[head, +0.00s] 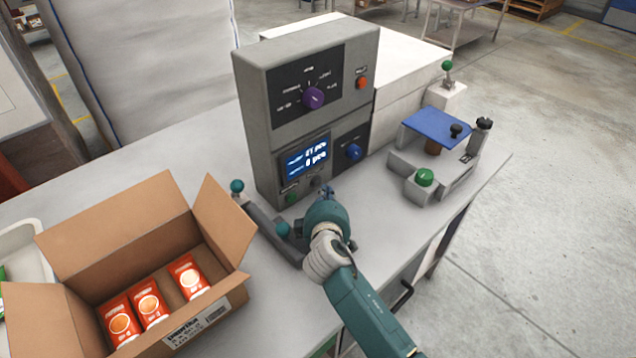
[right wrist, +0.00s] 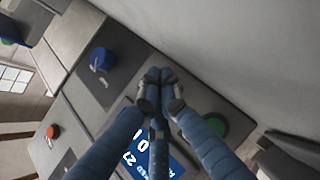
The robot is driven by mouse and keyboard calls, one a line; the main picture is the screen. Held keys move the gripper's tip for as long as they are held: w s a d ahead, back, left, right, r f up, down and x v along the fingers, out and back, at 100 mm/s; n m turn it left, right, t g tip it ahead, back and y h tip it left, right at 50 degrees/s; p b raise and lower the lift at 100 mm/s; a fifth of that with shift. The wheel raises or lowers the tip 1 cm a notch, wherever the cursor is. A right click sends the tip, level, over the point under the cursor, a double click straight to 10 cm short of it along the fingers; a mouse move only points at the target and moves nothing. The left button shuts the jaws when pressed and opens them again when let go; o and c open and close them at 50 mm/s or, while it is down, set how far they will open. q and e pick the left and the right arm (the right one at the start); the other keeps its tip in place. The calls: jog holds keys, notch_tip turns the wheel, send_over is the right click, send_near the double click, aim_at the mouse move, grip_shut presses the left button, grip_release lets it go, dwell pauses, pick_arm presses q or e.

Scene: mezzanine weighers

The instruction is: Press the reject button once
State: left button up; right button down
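A grey weigher control box (head: 252,110) stands on the bench with a purple knob (head: 314,97), an orange button (head: 362,83), a blue knob (head: 354,152) and a lit display (head: 308,157). Below the display are a green button (head: 292,198) and a small dark button (head: 316,181); I cannot read which label says reject. My right gripper (head: 326,192) is in front of the box's lower part, near the dark button. In the right wrist view its fingers (right wrist: 160,84) are together and empty, between the blue knob (right wrist: 103,60) and the green button (right wrist: 214,125). Contact cannot be told. My left gripper is out of view.
An open carton (head: 130,235) with several red packs stands at the left. A dark rail (head: 272,232) lies on the bench before the box. A fixture with a blue plate (head: 436,127) and a green button (head: 425,177) stands at the right.

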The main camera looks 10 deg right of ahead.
jog(key=shift+w+a, duration=0.1)
dwell(0.4)
jog(key=shift+w+a, duration=0.15)
jog(key=shift+w, duration=0.15)
jog(key=shift+w+a+b, duration=0.2)
jog(key=shift+w+b, duration=0.1)
jog(key=shift+b, duration=0.05)
dwell(0.6)
jog(key=shift+s, duration=0.1)
dwell(0.3)
jog(key=shift+s+d+p, duration=0.4)
jog(key=shift+s+p, duration=0.1)
jog(key=shift+s, duration=0.1)
jog(key=shift+s+d+p, duration=0.35)
jog(key=shift+s+p, duration=0.05)
jog(key=shift+s+d+p, duration=0.4)
jog(key=shift+s+d, duration=0.1)
jog(key=shift+s, duration=0.3)
jog(key=shift+s+d+p, duration=0.35)
jog(key=shift+s+d, duration=0.15)
jog(key=shift+s, duration=0.3)
